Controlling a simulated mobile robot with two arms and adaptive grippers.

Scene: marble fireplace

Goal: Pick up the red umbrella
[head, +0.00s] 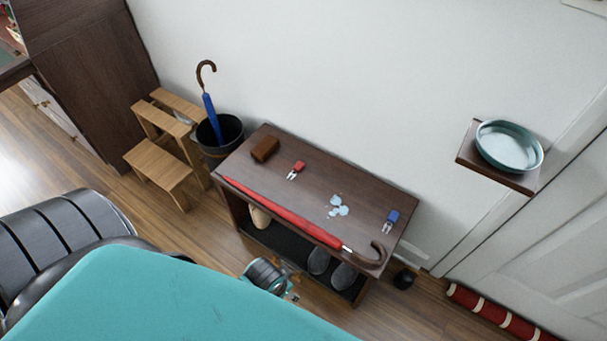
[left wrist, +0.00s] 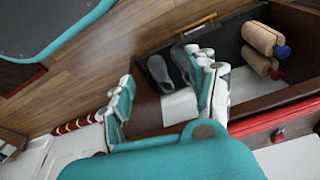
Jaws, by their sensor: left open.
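The red umbrella (head: 285,217) lies furled along the front edge of the dark wooden bench (head: 318,187), its curved brown handle at the right end. In the left wrist view a red strip (left wrist: 285,115), likely the umbrella, shows at the right. My left gripper (head: 287,288) is low in front of the bench, apart from the umbrella. In the left wrist view my left gripper (left wrist: 165,98) has its fingers spread, with dark shoes seen between and behind them. My right gripper is not in view.
On the bench are a brown wallet (head: 265,149), red keys (head: 297,168), blue keys (head: 392,217) and pale blue pieces (head: 338,206). A bucket (head: 219,137) with a blue umbrella (head: 212,116) and a step stool (head: 160,160) stand left. A shelf with a bowl (head: 509,148) is right.

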